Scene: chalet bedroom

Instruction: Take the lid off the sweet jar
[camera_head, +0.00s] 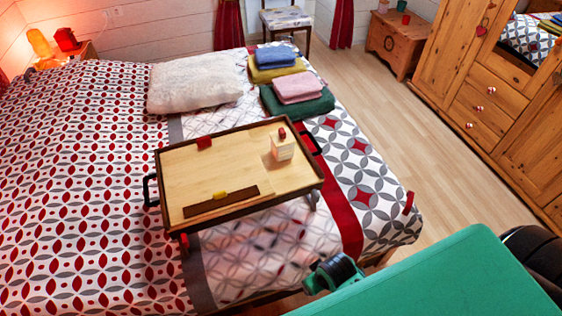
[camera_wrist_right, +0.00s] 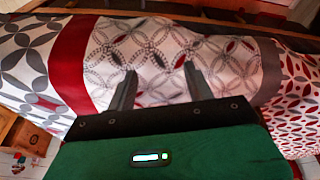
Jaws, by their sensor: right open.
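The sweet jar (camera_head: 282,149) looks like a small pale, squarish container. It stands upright near the far right corner of a wooden bed tray (camera_head: 222,165). A small red knob (camera_head: 282,132) shows on its top, so the lid seems to be on. My right gripper (camera_head: 318,280) is low over the near edge of the bed, apart from the tray and well short of the jar. In the right wrist view, my right gripper (camera_wrist_right: 158,86) has its two fingers spread with nothing between them, above the patterned bedspread. My left gripper is out of view.
The tray has dark raised edges, black side handles and short legs on the bed (camera_head: 90,190). Folded towels (camera_head: 297,95) and a pillow (camera_head: 195,82) lie behind. Floor at right is clear.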

